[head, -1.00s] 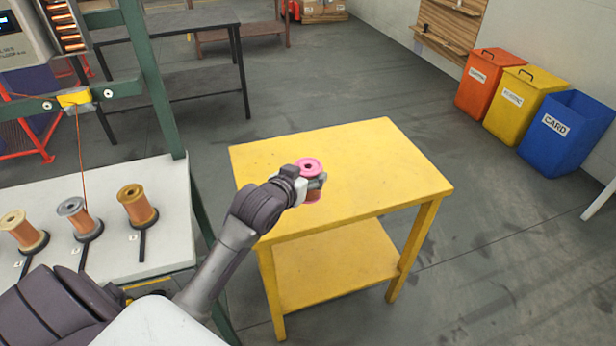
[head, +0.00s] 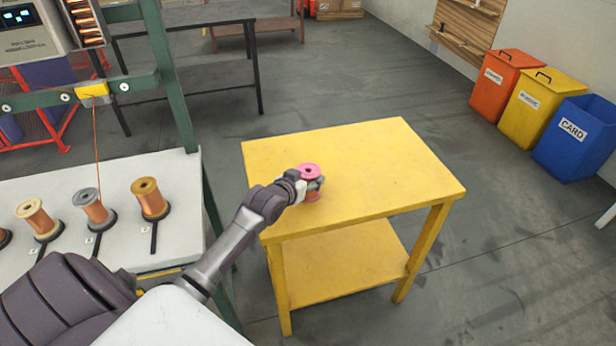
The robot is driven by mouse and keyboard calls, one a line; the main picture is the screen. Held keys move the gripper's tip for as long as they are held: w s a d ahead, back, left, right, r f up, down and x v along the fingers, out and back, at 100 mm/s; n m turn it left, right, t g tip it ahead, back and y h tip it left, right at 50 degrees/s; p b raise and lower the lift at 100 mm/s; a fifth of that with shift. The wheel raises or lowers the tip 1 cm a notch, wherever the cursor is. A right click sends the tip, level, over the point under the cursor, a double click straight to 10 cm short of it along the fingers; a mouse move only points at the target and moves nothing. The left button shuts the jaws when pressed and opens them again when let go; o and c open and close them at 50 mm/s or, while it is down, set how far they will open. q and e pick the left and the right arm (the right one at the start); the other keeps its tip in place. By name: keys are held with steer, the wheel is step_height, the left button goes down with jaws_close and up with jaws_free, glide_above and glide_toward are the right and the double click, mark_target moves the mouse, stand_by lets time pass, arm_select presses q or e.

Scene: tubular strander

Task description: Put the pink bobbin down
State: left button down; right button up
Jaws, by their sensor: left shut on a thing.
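The pink bobbin (head: 309,170) has a pink top flange with a dark centre hole. It is upright over the left part of the yellow table (head: 390,170). My left gripper (head: 312,184) is shut around its middle, and the fingers hide much of the winding. The lower flange shows just under the fingers, at or very close to the table top; I cannot tell whether it touches. My right gripper is not in view.
The yellow table top is otherwise bare, with a lower shelf (head: 340,262). At left, a white bench (head: 130,235) holds several copper-wound bobbins (head: 150,198) beside a green frame (head: 172,80). Orange, yellow and blue bins (head: 575,140) stand at the far right.

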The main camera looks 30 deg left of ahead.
arm_select(q)
steer(key=shift+r, duration=0.15)
steer(key=shift+c, duration=1.5)
jaws_free()
steer(key=v, duration=1.2)
